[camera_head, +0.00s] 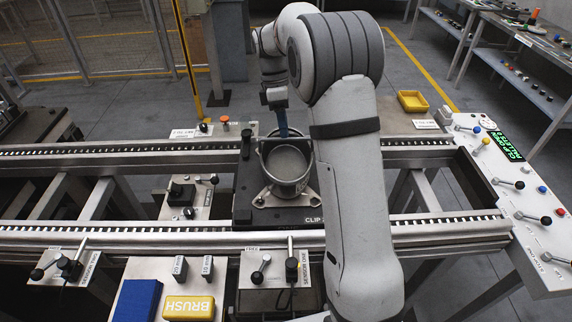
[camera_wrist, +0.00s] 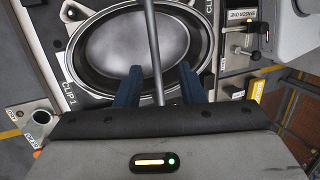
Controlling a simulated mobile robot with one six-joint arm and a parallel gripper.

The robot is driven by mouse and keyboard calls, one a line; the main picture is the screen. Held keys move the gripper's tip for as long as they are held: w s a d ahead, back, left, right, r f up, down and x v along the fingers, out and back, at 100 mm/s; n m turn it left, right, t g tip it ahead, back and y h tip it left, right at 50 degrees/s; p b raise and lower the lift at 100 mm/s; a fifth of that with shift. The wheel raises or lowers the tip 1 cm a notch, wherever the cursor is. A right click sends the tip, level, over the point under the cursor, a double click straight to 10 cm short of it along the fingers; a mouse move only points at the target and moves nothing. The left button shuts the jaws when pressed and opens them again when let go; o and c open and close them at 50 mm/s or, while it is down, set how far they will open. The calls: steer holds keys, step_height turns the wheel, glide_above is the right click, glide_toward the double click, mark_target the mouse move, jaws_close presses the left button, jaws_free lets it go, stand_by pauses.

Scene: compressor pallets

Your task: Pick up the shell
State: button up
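The shell (camera_head: 288,172) is a round, grey metal, pot-like part standing upright on a dark pallet (camera_head: 242,203) marked CLIP. In the wrist view the shell (camera_wrist: 110,50) shows as a wide round opening with a pale inside. A thin grey bar (camera_wrist: 154,50) crosses over it; it looks like a handle, but I cannot tell how it joins the shell. My gripper (camera_wrist: 160,86) is open at the shell's near rim in the wrist view. Its two blue fingers stand either side of the bar, with gaps. In the head view my gripper (camera_head: 282,130) is at the shell's far side.
Conveyor rails (camera_head: 130,236) run before and behind the pallet. A control panel (camera_head: 515,190) stands at right, a yellow bin (camera_head: 412,102) behind. My arm hides the area right of the shell.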

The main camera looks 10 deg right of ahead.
steer(key=x, duration=0.6)
steer(key=shift+w+d+f+p, duration=0.15)
steer(key=shift+f+p, duration=0.15)
jaws_close()
stand_by(1.0)
steer(key=shift+w+r, duration=0.1)
steer(key=shift+r, duration=0.05)
